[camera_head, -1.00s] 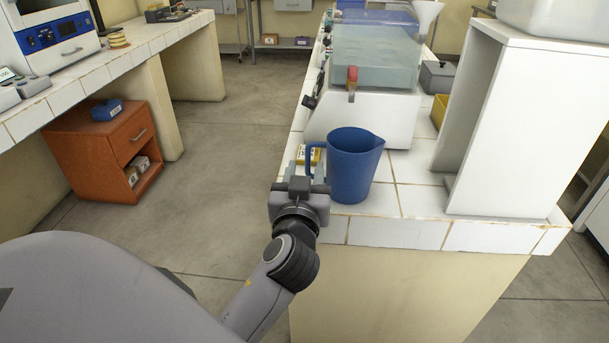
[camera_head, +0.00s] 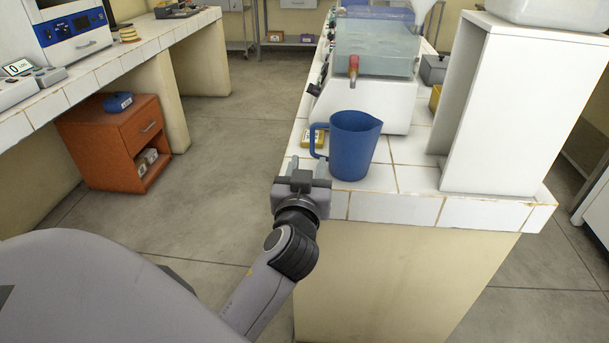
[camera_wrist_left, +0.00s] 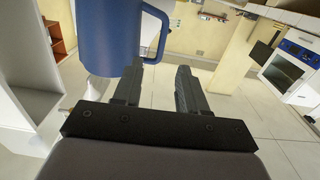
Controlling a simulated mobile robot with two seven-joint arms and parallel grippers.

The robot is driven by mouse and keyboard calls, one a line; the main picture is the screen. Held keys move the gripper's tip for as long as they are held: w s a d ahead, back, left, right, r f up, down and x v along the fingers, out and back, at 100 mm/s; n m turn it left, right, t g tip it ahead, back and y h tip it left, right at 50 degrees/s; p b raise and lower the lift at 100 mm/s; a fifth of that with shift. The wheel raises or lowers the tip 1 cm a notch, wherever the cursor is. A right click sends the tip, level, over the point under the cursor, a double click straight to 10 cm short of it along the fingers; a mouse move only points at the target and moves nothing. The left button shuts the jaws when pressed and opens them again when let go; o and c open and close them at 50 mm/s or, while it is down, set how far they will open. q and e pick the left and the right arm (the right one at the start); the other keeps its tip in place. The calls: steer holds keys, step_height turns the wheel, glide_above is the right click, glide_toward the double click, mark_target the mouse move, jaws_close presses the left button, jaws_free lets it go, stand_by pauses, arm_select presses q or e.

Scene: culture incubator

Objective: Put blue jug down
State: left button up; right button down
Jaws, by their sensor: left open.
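The blue jug (camera_head: 353,147) stands upright on the white tiled bench (camera_head: 412,178), near its front left corner. Its handle points left and its spout right. My left gripper (camera_head: 303,170) is at the bench's left edge, in front of and left of the jug. In the left wrist view the gripper fingers (camera_wrist_left: 156,88) are apart with nothing between them. The jug (camera_wrist_left: 108,35) and its handle show just beyond the left finger there, apart from the grip. My right gripper is in neither view.
A water bath (camera_head: 372,75) with a red-handled tap stands behind the jug. A yellow box (camera_head: 312,138) lies by the jug's handle. A white shelf unit (camera_head: 505,110) stands on the right. An orange cabinet (camera_head: 115,145) is on the left, with open floor between.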

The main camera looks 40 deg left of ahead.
arm_select(q)
steer(key=s+d+f+m+g+h, duration=0.1)
steer(key=s+d+f+m+h, duration=0.25)
steer(key=f, duration=0.55)
steer(key=s+d+f+m+g+h, duration=0.1)
steer(key=s+d+f+m+h, duration=0.2)
steer(key=f, duration=0.5)
steer(key=s+d+f+m+g+h, duration=0.1)
steer(key=s+d+f+g+h, duration=0.2)
steer(key=s+f, duration=0.7)
steer(key=shift+s+d+f+m+h, duration=0.15)
steer(key=shift+s+d+m+h, duration=0.2)
steer(key=shift+s+d+h, duration=0.45)
